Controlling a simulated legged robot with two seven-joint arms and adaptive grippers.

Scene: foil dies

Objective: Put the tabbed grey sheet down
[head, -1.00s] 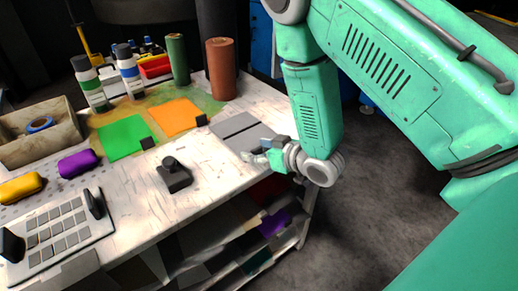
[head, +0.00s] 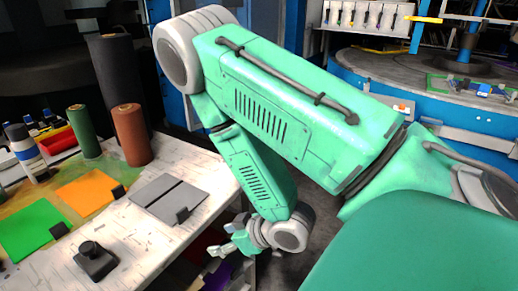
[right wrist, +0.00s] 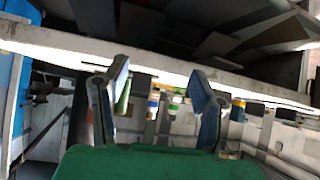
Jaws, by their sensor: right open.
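The tabbed grey sheet (head: 177,202) lies flat on the white table (head: 140,245), near its right edge, with a small black tab on its near side. A second grey rectangle (head: 153,189) lies beside it, with a thin dark line between them. My right gripper (head: 228,240) is beyond the table's right edge, apart from the sheet and to its lower right. In the right wrist view its two fingers (right wrist: 160,92) stand apart with nothing between them. My left gripper is not in view.
An orange sheet (head: 90,191) and a green sheet (head: 32,231), each with a black tab, lie to the left. A black knobbed block (head: 95,262) stands in front. A green roll (head: 83,132) and a brown roll (head: 131,135) stand behind. The table's right edge is close to the gripper.

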